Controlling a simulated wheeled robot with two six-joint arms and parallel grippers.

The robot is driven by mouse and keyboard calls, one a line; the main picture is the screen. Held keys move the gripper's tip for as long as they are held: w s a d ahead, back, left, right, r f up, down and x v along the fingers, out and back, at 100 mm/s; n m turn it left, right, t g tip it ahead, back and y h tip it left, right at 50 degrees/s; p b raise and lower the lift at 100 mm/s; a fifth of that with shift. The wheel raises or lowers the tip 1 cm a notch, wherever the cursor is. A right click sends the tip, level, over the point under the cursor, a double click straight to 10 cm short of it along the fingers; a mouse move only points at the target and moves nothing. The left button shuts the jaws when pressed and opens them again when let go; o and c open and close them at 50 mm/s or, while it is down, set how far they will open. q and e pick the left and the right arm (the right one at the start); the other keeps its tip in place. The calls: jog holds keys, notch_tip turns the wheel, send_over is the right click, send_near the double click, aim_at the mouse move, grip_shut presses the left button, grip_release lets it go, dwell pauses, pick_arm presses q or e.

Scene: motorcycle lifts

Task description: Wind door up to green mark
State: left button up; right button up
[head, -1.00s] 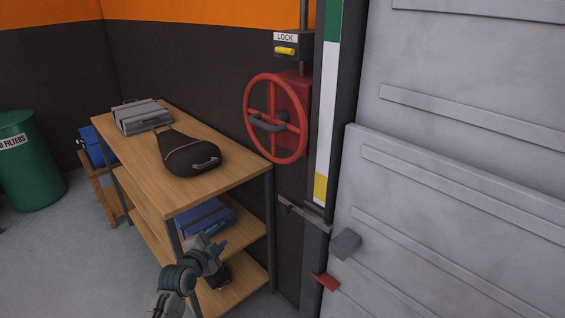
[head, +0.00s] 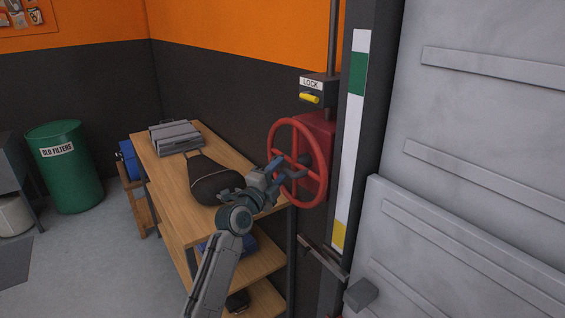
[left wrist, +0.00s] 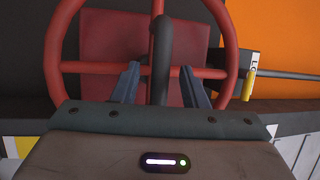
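The red handwheel (head: 322,172) stands on a red housing on the wall and also shows in the left wrist view (left wrist: 232,45). My left gripper (head: 287,164) is at the wheel's face. In the left wrist view its two fingers (left wrist: 161,70) are apart, with the wheel's dark handle (left wrist: 163,40) between them; contact cannot be told. The grey door (head: 480,215) is at the right. A white gauge strip (head: 350,150) has a green mark (head: 357,75) near the top and a yellow one (head: 339,236) at the bottom. A grey pointer (head: 318,256) sits just below the yellow. My right gripper is not in view.
A LOCK box (head: 313,87) with a yellow lever (head: 309,98) is above the wheel. A wooden shelf unit (head: 165,180) stands left of it, holding a black bag (head: 212,183) and a grey case (head: 175,137). A green drum (head: 65,165) is farther left. The floor between is clear.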

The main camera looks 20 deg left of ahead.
pick_arm(q)
jog(key=shift+x, duration=1)
grip_shut()
jog(key=shift+w, duration=0.1)
